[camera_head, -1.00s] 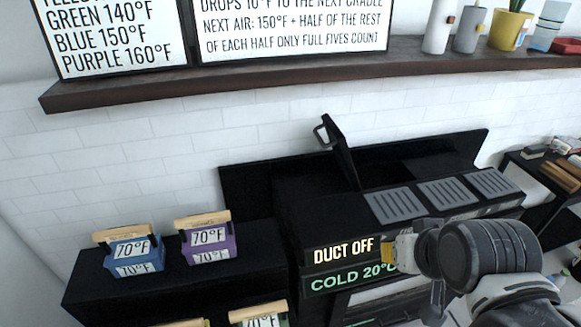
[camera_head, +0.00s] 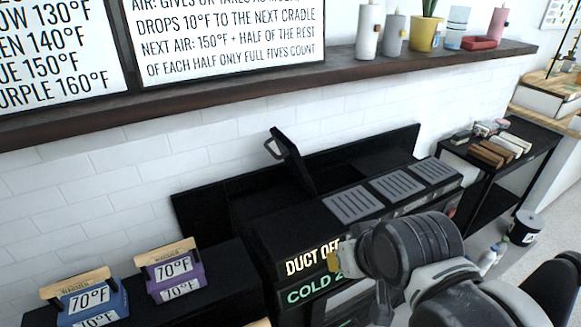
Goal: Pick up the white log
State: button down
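Several logs lie side by side on the black side table (camera_head: 535,135) at the right. A pale one among them looks like the white log (camera_head: 515,141); the ones nearer the camera are brown (camera_head: 486,154). My gripper (camera_head: 343,257) is in front of the black duct unit, well to the left of the logs. It is seen from behind and the side, with a yellow patch near its end. My own arm hides much of it, so I cannot tell whether its fingers are open.
The black duct unit (camera_head: 350,180) with grey grilles and an upright lid stands left of the side table. Blue (camera_head: 88,300) and purple (camera_head: 175,275) boxes sit at lower left. A shelf (camera_head: 300,78) runs above. A black canister (camera_head: 525,227) stands low at right.

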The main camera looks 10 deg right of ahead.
aim_at(517, 151)
jog(key=z, duration=1.7)
jog(key=i+l+u, duration=0.15)
jog(key=i+l, duration=0.15)
jog(key=i+l+u, duration=0.15)
jog(key=i+l, duration=0.15)
jog(key=i+l+u, duration=0.15)
jog(key=i+l, duration=0.25)
jog(key=i+l+u, duration=0.35)
jog(key=i+l, duration=0.2)
jog(key=l, duration=0.3)
jog(key=i+l+u, duration=0.15)
jog(key=l, duration=0.3)
jog(key=i+l+u, duration=0.2)
jog(key=l, duration=0.15)
jog(key=i+l+u, duration=0.2)
jog(key=l, duration=0.15)
jog(key=i+l+u, duration=0.2)
jog(key=l, duration=0.2)
jog(key=l+u, duration=0.25)
jog(key=l, duration=0.15)
jog(key=i+l+u, duration=0.2)
jog(key=l, duration=0.25)
jog(key=l+u, duration=0.3)
jog(key=i+l+u, duration=0.1)
jog(key=u, duration=0.25)
